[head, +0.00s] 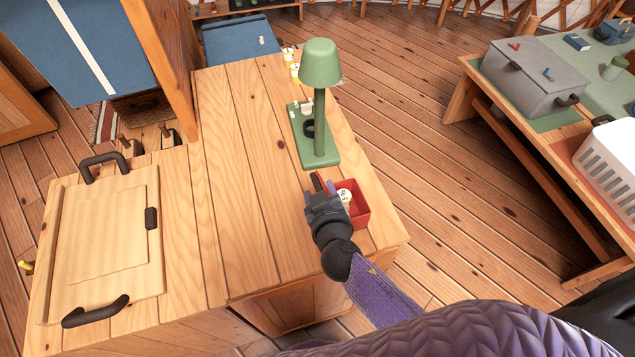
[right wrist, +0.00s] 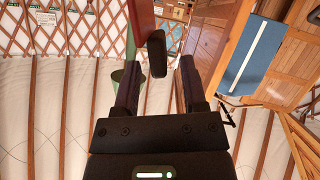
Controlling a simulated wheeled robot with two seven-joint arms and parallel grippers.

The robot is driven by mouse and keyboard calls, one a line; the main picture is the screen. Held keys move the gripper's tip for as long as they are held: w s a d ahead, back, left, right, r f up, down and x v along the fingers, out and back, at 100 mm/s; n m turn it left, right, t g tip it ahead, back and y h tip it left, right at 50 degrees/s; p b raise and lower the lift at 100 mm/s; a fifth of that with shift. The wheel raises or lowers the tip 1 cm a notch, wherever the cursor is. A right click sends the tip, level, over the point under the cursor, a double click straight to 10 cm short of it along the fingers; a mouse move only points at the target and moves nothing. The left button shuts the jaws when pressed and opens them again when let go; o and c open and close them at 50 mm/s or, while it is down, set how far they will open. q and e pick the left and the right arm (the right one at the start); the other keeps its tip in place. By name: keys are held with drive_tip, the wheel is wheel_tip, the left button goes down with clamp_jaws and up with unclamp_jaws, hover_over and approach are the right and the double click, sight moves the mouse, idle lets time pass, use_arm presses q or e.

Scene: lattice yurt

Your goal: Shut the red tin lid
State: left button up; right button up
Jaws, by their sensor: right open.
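The red tin (head: 359,212) sits on the wooden counter near its right edge, open at the top, with a white item (head: 344,196) inside. Its red lid (head: 318,181) seems to stand raised at the tin's left side, mostly hidden by my gripper. In the right wrist view, a red piece (right wrist: 142,18), which looks like the lid, shows at the top with a dark handle (right wrist: 157,53) below it. My right gripper (head: 319,190) is open at the lid. In the right wrist view its fingers (right wrist: 160,68) lie on either side of the handle; contact cannot be told. My left gripper is not in view.
A green lamp (head: 320,100) on a green base stands just behind the tin. A wooden board with dark handles (head: 110,235) lies at the counter's left. A side table at right holds a grey box (head: 525,80) and white basket (head: 610,165). The counter's middle is clear.

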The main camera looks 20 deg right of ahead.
drive_tip(key=shift+x, duration=1.45)
clamp_jaws()
idle(0.3)
